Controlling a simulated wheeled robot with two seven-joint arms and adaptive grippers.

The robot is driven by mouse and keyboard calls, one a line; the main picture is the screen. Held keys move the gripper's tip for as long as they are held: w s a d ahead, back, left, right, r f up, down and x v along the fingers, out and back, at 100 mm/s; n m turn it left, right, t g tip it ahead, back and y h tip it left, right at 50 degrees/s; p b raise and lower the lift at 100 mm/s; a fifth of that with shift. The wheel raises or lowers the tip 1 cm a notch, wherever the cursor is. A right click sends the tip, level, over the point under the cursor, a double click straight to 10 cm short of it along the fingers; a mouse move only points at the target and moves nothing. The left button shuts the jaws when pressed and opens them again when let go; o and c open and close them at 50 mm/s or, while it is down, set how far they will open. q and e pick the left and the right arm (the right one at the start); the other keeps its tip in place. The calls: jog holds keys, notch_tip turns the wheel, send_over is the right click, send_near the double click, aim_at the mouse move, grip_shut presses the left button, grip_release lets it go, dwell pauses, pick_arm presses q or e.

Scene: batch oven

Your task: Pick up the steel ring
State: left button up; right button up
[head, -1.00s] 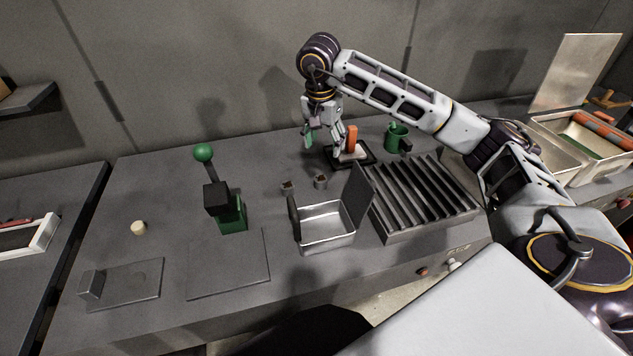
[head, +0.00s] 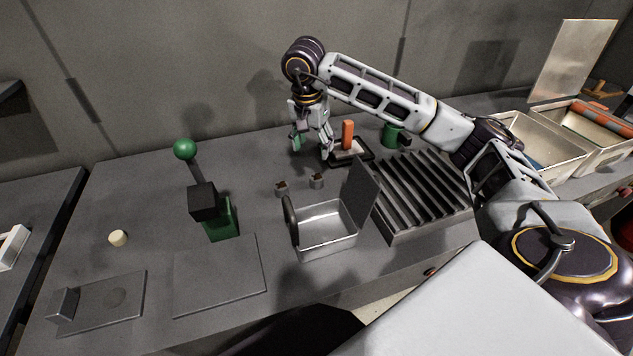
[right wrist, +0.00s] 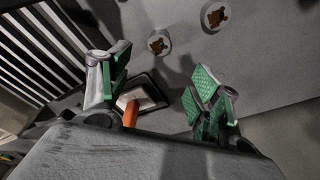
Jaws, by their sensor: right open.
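No plain steel ring stands out. Two small round pieces with pale, metal-looking rims and brown centres sit on the grey bench: a left one (head: 281,189) and a right one (head: 317,181). They also show near the top of the right wrist view, one (right wrist: 158,42) and the other (right wrist: 214,15). I cannot tell whether either is the steel ring. My right gripper (head: 312,150) points down behind them, above the bench and apart from them. Its green-padded fingers are spread and empty in the right wrist view (right wrist: 163,92). My left gripper is not in view.
A black-rimmed tray (head: 368,161) with an orange upright piece (head: 347,133) stands beside the right gripper. A green mug (head: 391,135), a ribbed grate (head: 425,190), an open metal box (head: 325,243) and a green ball-topped lever (head: 185,149) are around.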

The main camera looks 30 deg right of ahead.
send_over(317, 177)
jog(key=f, duration=0.7)
jog(key=shift+a+f, duration=0.35)
jog(key=shift+a, duration=0.05)
jog(key=shift+f, duration=0.5)
jog(key=shift+d+f, duration=0.1)
jog(key=shift+f, duration=0.45)
jog(key=f, duration=0.1)
jog(key=f+p, duration=0.1)
jog(key=shift+d+f, duration=0.2)
jog(key=shift+f, duration=0.75)
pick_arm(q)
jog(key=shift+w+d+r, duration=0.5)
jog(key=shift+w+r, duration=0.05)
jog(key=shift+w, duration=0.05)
